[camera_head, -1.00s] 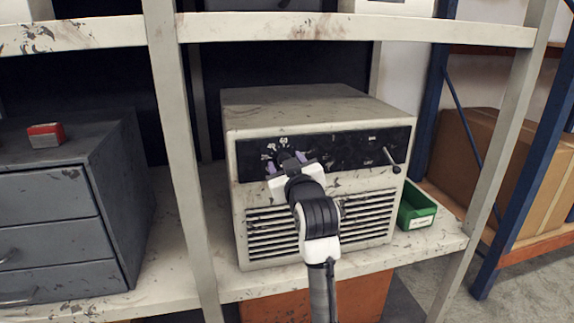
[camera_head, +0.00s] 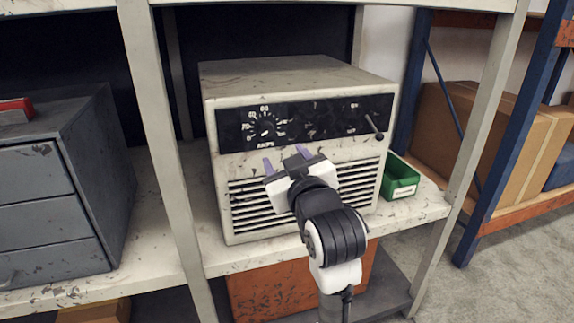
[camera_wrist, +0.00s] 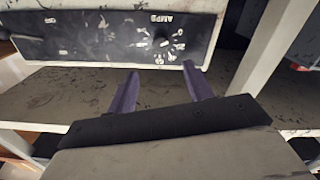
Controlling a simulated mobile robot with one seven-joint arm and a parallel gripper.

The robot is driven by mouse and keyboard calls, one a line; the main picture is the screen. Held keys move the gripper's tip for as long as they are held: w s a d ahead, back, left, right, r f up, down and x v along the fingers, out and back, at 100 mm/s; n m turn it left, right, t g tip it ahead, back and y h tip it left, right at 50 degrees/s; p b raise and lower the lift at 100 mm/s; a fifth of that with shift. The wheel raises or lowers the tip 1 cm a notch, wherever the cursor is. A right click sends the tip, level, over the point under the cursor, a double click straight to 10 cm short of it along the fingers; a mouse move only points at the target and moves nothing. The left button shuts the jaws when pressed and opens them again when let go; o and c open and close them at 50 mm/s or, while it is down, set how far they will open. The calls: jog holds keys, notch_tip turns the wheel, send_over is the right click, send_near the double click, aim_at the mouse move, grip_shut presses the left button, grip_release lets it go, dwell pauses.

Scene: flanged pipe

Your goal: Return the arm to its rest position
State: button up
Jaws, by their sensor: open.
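My gripper (camera_head: 283,159) is open and empty, its two purple fingers apart in front of the beige machine (camera_head: 300,82). It sits below the black control panel and in front of the vent slats. The round AMPS dial (camera_head: 265,128) is in full view on the left of the panel, clear of my fingers. In the wrist view my two purple fingers (camera_wrist: 158,86) point at the panel, and the dial (camera_wrist: 163,43) appears upside down just beyond them. Nothing is between the fingers.
The machine stands on a worn shelf (camera_head: 225,262) between a left upright (camera_head: 165,150) and a right upright (camera_head: 470,140). A green bin (camera_head: 400,180) is right of it. A lever (camera_head: 373,126) juts from the panel. A grey drawer cabinet (camera_head: 50,190) stands at left.

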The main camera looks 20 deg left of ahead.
jog(key=shift+s+d, duration=0.15)
jog(key=shift+s, duration=0.15)
